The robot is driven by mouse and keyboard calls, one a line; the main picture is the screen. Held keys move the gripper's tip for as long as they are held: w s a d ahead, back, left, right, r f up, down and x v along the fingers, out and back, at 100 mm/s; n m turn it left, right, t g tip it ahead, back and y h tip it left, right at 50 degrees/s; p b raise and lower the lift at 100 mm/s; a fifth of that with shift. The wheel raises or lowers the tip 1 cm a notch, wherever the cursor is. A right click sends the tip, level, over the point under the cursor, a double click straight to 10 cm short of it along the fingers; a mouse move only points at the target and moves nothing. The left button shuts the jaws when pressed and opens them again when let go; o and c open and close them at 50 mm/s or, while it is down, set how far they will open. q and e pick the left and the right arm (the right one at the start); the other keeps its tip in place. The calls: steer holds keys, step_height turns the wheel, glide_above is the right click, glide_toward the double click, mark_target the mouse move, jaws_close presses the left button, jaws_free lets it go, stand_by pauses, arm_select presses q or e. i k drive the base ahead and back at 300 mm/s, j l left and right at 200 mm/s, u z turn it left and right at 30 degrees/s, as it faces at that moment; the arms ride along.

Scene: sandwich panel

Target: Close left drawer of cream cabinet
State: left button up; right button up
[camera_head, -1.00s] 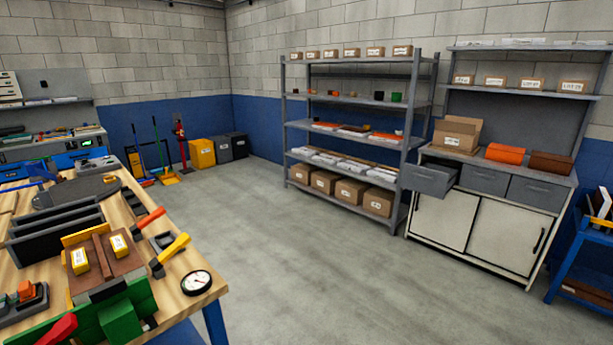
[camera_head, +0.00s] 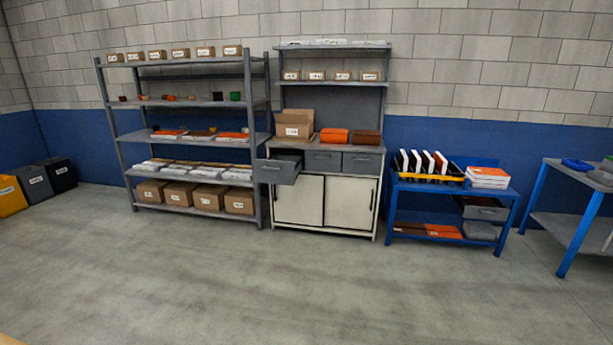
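The cream cabinet (camera_head: 299,199) stands against the far wall, with two sliding doors below and a row of three grey drawers above. Its left drawer (camera_head: 275,172) is pulled out and sticks forward past the cabinet front. The middle drawer (camera_head: 323,161) and the right drawer (camera_head: 361,163) are shut. A cardboard box, an orange box and a brown box stand on the cabinet top above the drawers. Neither of my grippers shows in the head view.
A grey shelf rack (camera_head: 188,135) with boxes stands close at the cabinet's left. A blue cart (camera_head: 452,189) stands to its right, and a blue-legged table (camera_head: 575,225) at the far right. The grey floor (camera_head: 230,280) before the cabinet is clear.

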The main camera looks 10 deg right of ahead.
mark_target(278, 169)
steer(key=i+u, duration=0.1)
steer(key=i, duration=2.1)
